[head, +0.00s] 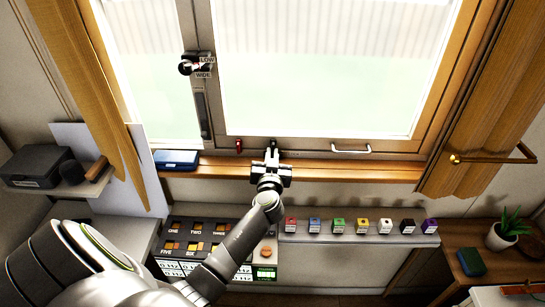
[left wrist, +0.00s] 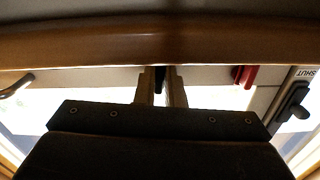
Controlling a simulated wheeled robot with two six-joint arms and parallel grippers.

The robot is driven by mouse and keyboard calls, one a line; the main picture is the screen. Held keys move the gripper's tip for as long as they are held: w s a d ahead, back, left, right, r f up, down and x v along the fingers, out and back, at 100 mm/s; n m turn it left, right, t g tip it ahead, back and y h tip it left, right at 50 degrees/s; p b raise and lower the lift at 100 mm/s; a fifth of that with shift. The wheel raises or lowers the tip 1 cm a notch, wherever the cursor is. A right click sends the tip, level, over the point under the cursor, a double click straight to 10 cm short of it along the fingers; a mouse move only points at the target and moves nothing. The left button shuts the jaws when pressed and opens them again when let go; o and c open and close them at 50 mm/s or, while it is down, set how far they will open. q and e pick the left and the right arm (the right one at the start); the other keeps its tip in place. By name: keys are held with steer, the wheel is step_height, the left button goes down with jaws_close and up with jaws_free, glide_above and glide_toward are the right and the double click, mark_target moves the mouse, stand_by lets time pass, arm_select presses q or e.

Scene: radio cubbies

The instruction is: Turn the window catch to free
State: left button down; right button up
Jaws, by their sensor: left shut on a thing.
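My left gripper (head: 272,158) is at the bottom rail of the window, just above the wooden sill. It is shut on a small dark piece that looks like the window catch. In the left wrist view this dark catch (left wrist: 160,78) shows between the two fingers, mostly hidden by them. A small red piece (head: 238,146) sits on the rail to the left of the gripper in the head view; it also shows in the left wrist view (left wrist: 245,75). I cannot read any mark at the catch. My right gripper is not in view.
A dark handle (head: 203,115) is on the left window frame, below a knob (head: 189,66) marked LOW and WIDE. A pale pull handle (head: 350,148) is to the right. A blue case (head: 177,159) lies on the sill. Several coloured blocks stand on the shelf (head: 350,239) below.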

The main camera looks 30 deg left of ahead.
arm_select(q)
steer(key=m, duration=0.1)
steer(key=m+b, duration=0.1)
steer(key=m, duration=0.1)
steer(key=shift+s+a, duration=0.1)
steer(key=shift+a, duration=0.15)
steer(key=m, duration=0.4)
steer(key=shift+s+a+r+m, duration=0.15)
steer(key=shift+a+r+m, duration=0.05)
steer(key=shift+r+m, duration=0.2)
steer(key=m, duration=0.3)
steer(key=m+p, duration=0.1)
steer(key=shift+s+a+r+m, duration=0.1)
steer(key=shift+a+r+m, duration=0.1)
steer(key=shift+r+m, duration=0.1)
steer(key=m, duration=0.1)
steer(key=m+p, duration=0.1)
steer(key=m, duration=0.2)
steer(key=shift+r+p, duration=0.25)
steer(key=shift+p, duration=0.05)
steer(key=shift+m, duration=0.3)
steer(key=c, duration=1.5)
jaws_free()
